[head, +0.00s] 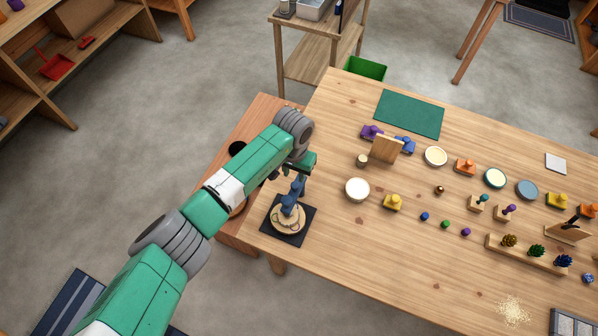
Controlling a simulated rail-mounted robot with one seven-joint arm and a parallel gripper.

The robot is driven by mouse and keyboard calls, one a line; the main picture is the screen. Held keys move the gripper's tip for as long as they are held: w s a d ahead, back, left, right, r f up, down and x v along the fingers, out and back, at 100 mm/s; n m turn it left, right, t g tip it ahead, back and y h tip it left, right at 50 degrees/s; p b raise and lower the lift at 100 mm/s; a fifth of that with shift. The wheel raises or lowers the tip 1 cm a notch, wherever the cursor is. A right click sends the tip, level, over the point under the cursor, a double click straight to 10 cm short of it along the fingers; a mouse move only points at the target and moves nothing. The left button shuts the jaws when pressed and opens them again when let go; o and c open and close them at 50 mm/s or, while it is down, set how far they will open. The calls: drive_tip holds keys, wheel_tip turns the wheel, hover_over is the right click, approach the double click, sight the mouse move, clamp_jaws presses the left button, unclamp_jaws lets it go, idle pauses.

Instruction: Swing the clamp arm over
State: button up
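A blue clamp arm (293,200) rises from a round wooden disc (279,223) that rests on a black square plate (298,236) at the table's left end. The upper part of the clamp arm is close under my wrist and partly hidden by it. My green and grey arm reaches in from the lower left and bends down over this spot. My gripper (287,175) is at or just above the top of the clamp arm. Its fingers are small, dark and mostly hidden, so I cannot tell whether they touch it or are open.
The pine table (330,230) has a purple piece (371,132), a wooden block (386,149), a cream disc (357,189) and a yellow piece (393,202) right of the clamp. A green mat (410,114) lies at the back. A lower reddish bench (244,237) adjoins the left edge.

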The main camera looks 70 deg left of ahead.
sight(295, 185)
wheel_tip(295, 185, down, 7)
drive_tip(key=b, duration=0.5)
drive_tip(key=shift+r, duration=0.15)
drive_tip(key=shift+c, duration=0.2)
drive_tip(key=shift+r, duration=0.1)
drive_tip(key=c, duration=0.4)
drive_tip(key=w+a+m, duration=0.1)
drive_tip(key=a+m, duration=0.6)
drive_tip(key=m, duration=1.3)
drive_tip(key=shift+m, duration=0.4)
drive_tip(key=o, duration=0.8)
drive_tip(key=shift+w, duration=0.2)
drive_tip(key=shift+o, duration=0.2)
